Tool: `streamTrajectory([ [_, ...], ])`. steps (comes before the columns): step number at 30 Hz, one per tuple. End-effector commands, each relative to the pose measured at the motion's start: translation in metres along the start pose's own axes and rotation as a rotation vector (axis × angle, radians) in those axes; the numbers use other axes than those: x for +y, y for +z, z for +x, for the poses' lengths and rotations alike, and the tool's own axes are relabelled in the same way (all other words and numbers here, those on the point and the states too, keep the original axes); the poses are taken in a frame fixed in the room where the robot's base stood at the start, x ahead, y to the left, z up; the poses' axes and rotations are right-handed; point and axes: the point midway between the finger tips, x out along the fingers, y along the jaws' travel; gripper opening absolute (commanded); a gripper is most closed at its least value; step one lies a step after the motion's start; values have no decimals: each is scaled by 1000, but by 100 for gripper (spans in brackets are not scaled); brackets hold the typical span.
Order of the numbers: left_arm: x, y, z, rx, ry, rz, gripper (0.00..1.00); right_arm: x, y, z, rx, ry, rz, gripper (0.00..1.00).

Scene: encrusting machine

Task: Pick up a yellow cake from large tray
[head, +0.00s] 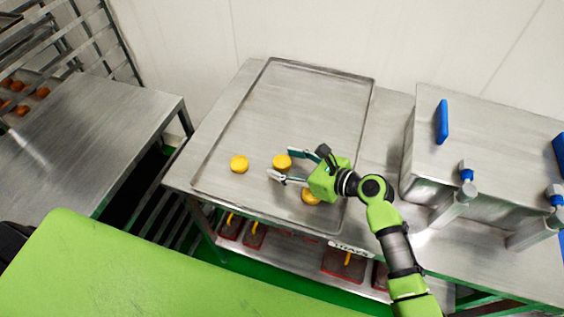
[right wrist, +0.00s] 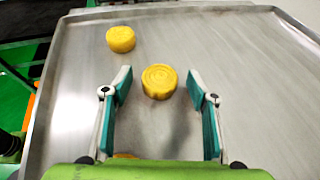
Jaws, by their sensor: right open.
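Three yellow cakes sit on the large metal tray (head: 300,100). One yellow cake (head: 239,164) is at the left, one middle yellow cake (head: 282,161) is by my right gripper's fingertips, and one yellow cake (head: 311,196) is partly hidden under the gripper. My right gripper (head: 281,165) is open, its fingers pointing left toward the middle cake. In the right wrist view the middle cake (right wrist: 159,81) is just ahead of and between the open fingers (right wrist: 161,90), and the left cake (right wrist: 120,39) lies farther off. A sliver of a cake shows at the lower edge there. My left gripper is not in view.
A steel machine (head: 470,150) with blue handles stands right of the tray. A bare steel table (head: 90,135) and a rack with brown items (head: 25,95) are at the left. Red bins (head: 343,264) sit on the shelf below. The tray's far half is clear.

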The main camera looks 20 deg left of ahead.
Motion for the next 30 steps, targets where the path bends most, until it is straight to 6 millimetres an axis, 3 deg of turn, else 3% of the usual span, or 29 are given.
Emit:
streamTrajectory([
  [1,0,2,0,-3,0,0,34,0,0,0,0,0,0,48],
  [5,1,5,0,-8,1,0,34,0,0,0,0,0,0,14],
  [6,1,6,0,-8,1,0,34,0,0,0,0,0,0,12],
  [20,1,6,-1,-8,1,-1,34,0,9,-4,-2,-1,-1,12],
  [24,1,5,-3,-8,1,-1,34,0,30,-12,-5,-2,-3,12],
  [30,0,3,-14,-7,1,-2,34,37,75,-26,-8,0,-2,12],
])
